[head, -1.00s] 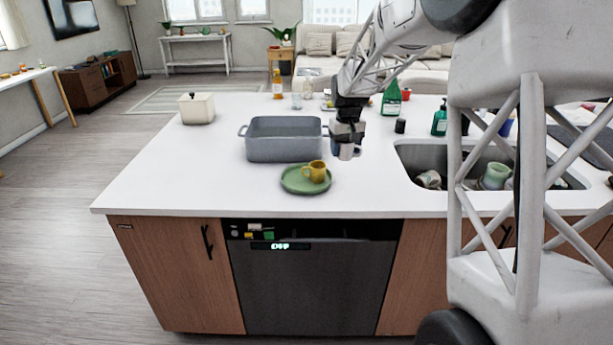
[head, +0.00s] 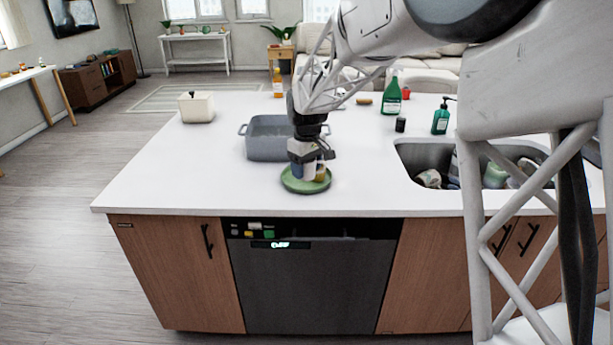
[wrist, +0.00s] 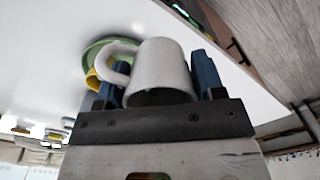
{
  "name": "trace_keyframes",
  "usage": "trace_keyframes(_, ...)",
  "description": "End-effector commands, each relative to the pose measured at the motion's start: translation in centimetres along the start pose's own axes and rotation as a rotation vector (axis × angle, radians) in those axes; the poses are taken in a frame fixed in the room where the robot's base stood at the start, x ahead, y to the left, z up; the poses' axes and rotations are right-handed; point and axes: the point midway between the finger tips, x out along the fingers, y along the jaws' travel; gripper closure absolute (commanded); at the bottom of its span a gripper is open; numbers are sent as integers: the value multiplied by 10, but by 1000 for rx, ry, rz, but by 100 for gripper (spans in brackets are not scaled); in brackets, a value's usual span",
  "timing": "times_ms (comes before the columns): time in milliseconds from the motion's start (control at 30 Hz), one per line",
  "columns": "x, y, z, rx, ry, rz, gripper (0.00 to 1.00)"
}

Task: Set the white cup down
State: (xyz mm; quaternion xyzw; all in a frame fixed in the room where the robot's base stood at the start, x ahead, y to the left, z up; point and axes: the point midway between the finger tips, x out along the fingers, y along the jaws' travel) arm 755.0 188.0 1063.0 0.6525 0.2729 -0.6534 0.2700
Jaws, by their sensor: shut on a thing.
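The white cup (wrist: 160,75) is between the two blue fingers of my gripper (head: 309,168), which is shut on it. In the wrist view its handle points left. In the head view the cup is mostly hidden by the fingers. The green plate (head: 300,188) lies on the counter under or just behind the held cup; its rim also shows in the wrist view (wrist: 95,49). A yellow cup (wrist: 92,80) is at the plate, beside the white cup and partly hidden by its handle. I cannot tell whether the white cup touches the plate.
A grey roasting pan (head: 264,140) stands behind my gripper, partly covered by my arm. A sink (head: 410,160) with dishes is to the right. A white box (head: 196,107) stands at the back left. The counter (head: 180,170) left of the plate is clear.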

Motion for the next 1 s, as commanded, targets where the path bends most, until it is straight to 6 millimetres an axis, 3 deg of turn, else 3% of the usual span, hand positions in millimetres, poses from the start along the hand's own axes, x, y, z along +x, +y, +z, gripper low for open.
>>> trace_keyframes(467,1,2,-4,0,-1,0,63)
trace_keyframes(1000,7,34,-57,1,0,0,63)
